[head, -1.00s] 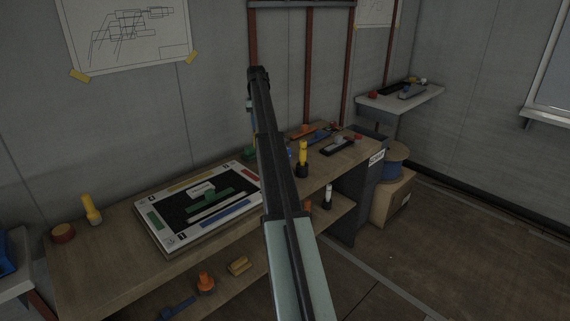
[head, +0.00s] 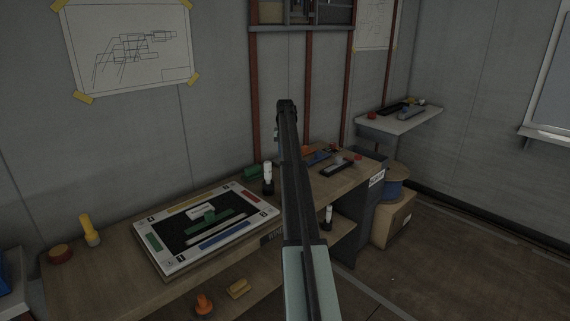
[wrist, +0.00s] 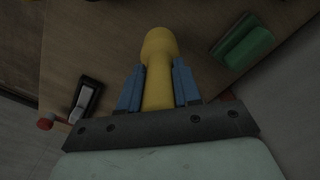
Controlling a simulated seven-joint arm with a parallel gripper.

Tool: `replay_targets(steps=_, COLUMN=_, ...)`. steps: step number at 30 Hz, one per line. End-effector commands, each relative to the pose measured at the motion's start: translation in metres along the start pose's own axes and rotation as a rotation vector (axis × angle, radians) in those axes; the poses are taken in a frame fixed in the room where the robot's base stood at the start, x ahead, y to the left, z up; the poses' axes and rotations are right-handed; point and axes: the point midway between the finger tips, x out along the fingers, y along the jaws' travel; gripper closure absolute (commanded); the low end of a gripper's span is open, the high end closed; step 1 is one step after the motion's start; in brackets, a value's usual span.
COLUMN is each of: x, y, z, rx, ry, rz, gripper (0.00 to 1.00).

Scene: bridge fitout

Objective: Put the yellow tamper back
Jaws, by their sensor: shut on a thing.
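The yellow tamper (wrist: 159,45) is between the two blue fingers of my gripper (wrist: 158,82) in the wrist view. The fingers are shut on its narrower shank, and its rounded yellow end sticks out past them. Wooden bench top shows behind it; I cannot tell whether it touches anything. In the head view, my arm hides the gripper and the held tamper. A separate yellow tool (head: 88,229) stands slightly tilted at the bench's left end.
A framed board (head: 155,262) lies on the bench (head: 100,288). A white-topped piece in a dark base (head: 267,178) stands beside it. A green block (wrist: 245,45) and a black-and-white device (wrist: 86,99) flank the gripper. A grey side shelf (head: 407,122) is at right.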

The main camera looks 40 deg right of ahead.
Motion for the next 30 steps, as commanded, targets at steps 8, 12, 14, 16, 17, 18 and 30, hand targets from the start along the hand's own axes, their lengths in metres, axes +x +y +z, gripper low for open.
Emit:
replay_targets(steps=8, x=0.022, y=0.0, z=0.001, rx=0.0, ry=0.0, rz=0.0, gripper=1.0)
replay_targets(steps=12, x=0.04, y=0.0, z=0.0, rx=0.0, ry=-0.001, rz=0.0, gripper=1.0)
replay_targets(steps=14, x=0.044, y=0.0, z=0.0, rx=-0.001, ry=0.0, rz=0.0, gripper=1.0)
replay_targets(steps=16, x=0.045, y=0.0, z=0.0, rx=-0.001, ry=0.0, rz=0.0, gripper=1.0)
replay_targets(steps=17, x=0.044, y=0.0, z=0.0, rx=-0.001, ry=0.0, rz=0.0, gripper=1.0)
replay_targets(steps=18, x=0.044, y=0.0, z=0.0, rx=-0.001, ry=0.0, rz=0.0, gripper=1.0)
replay_targets(steps=30, x=0.047, y=0.0, z=0.0, rx=-0.001, ry=0.0, rz=0.0, gripper=0.55)
